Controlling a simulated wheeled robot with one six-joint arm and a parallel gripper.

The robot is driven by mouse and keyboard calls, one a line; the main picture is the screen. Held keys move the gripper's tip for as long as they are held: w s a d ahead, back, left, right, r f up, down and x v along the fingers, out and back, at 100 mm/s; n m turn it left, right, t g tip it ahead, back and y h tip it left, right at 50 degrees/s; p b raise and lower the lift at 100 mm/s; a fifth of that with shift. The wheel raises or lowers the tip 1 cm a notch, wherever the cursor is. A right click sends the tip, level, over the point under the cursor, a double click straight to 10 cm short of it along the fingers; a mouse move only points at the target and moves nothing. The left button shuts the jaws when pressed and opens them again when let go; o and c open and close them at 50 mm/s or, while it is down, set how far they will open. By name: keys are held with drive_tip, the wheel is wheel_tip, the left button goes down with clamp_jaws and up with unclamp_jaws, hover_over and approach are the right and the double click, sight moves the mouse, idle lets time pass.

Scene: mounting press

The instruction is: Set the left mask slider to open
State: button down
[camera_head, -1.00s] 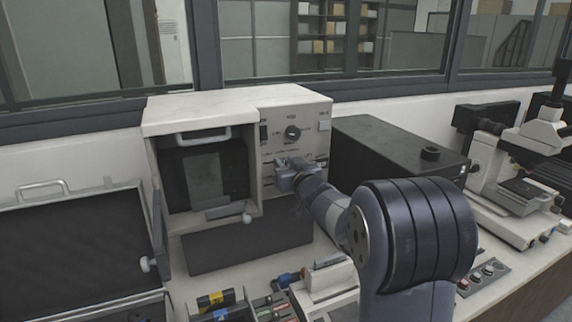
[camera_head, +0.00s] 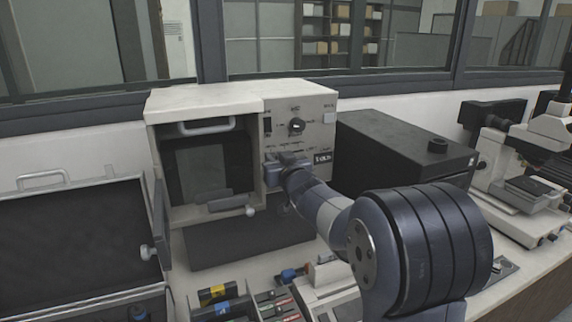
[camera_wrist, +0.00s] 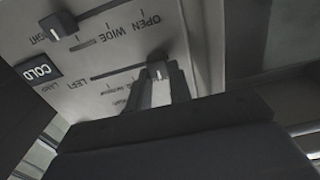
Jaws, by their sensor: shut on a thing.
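The mask sliders are on the front panel (camera_head: 300,108) of the white-grey press. In the wrist view the panel appears upside down. The slider slot labelled LEFT (camera_wrist: 118,73) has its dark knob (camera_wrist: 157,62) with a pale mark at the slot's right end in that view. My gripper (camera_wrist: 163,82) is shut on this knob, with the fingers close around it. In the head view my gripper (camera_head: 280,163) is at the panel's lower left and hides the slider. A second slider knob (camera_wrist: 60,25) sits at the far end of another slot. Some labels are too small to read.
The open chamber (camera_head: 205,170) with a handle is to the left. A black box (camera_head: 400,150) stands to the right, with a microscope (camera_head: 500,165) beyond. Small tools and trays crowd the bench front.

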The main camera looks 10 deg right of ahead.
drive_tip(key=shift+a, duration=0.2)
drive_tip(key=c, duration=1.4)
unclamp_jaws()
drive_tip(key=shift+a, duration=0.15)
drive_tip(key=shift+o, duration=0.6)
